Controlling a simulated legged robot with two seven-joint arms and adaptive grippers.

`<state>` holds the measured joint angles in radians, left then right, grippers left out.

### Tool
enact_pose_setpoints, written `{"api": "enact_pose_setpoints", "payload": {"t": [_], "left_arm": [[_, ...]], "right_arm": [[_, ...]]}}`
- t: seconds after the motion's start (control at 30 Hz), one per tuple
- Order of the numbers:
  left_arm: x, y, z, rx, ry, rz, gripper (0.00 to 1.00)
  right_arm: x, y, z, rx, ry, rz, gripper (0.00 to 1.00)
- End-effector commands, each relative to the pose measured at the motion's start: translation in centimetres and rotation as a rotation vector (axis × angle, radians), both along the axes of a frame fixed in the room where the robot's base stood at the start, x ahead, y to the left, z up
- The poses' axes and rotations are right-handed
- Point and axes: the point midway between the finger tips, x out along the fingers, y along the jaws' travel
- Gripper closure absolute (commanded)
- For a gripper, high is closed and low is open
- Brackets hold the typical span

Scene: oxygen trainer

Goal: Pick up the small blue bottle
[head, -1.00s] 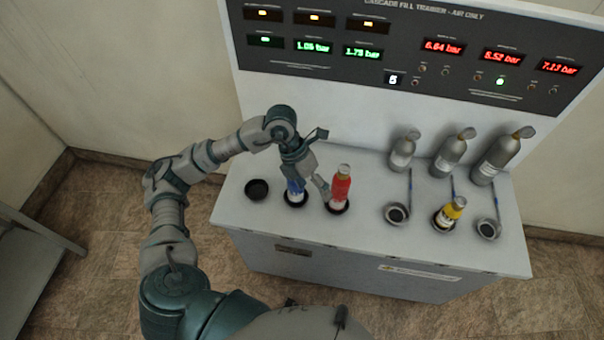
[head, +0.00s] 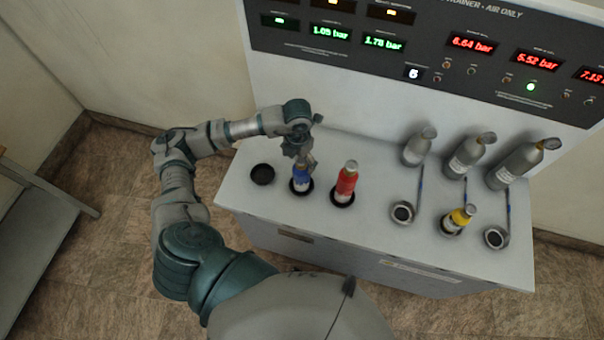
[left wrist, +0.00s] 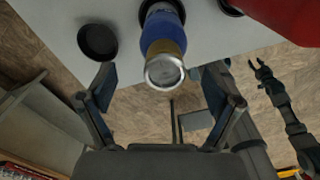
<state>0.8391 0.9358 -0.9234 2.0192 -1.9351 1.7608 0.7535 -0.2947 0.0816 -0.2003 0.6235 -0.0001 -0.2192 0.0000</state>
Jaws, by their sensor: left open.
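The small blue bottle (head: 301,180) stands upright in a dark round holder at the left of the bench, partly covered by my left gripper (head: 304,160) in the head view. In the left wrist view, the blue bottle (left wrist: 163,30) shows its silver-gold cap towards the camera. My left gripper (left wrist: 158,88) is open there, with its fingers spread to either side of the cap's line. I cannot tell whether they touch it. My right gripper (left wrist: 262,72) appears in the left wrist view, small and with its fingers apart.
A red bottle (head: 346,181) stands close right of the blue one. An empty dark holder (head: 262,174) is at left. A yellow bottle (head: 458,219) and several grey cylinders (head: 467,157) stand farther right. The display panel (head: 440,45) rises behind the bench.

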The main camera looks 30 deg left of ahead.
Motion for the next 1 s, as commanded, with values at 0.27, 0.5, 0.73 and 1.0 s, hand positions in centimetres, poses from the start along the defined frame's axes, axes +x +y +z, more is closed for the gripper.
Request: {"api": "enact_pose_setpoints", "payload": {"t": [0.27, 0.5, 0.73, 1.0], "left_arm": [[1.1, -0.5, -3.4, 0.001, 0.004, 0.001, 0.1], [1.1, -0.4, -5.3, 0.0, 0.0, 0.0, 0.1], [1.1, -0.4, -5.3, 0.0, 0.0, 0.0, 0.3], [1.2, -0.4, -5.3, 0.0, 0.0, 0.0, 0.97]], "right_arm": [[0.6, 0.4, 1.8, 0.005, -0.008, -0.002, 0.6], [-1.5, 0.3, 1.9, 0.003, 0.022, -0.002, 0.6], [-0.9, 0.2, 1.8, 0.002, 0.015, -0.002, 0.6], [-0.5, 0.0, 1.9, 0.001, 0.007, -0.001, 0.6]]}}
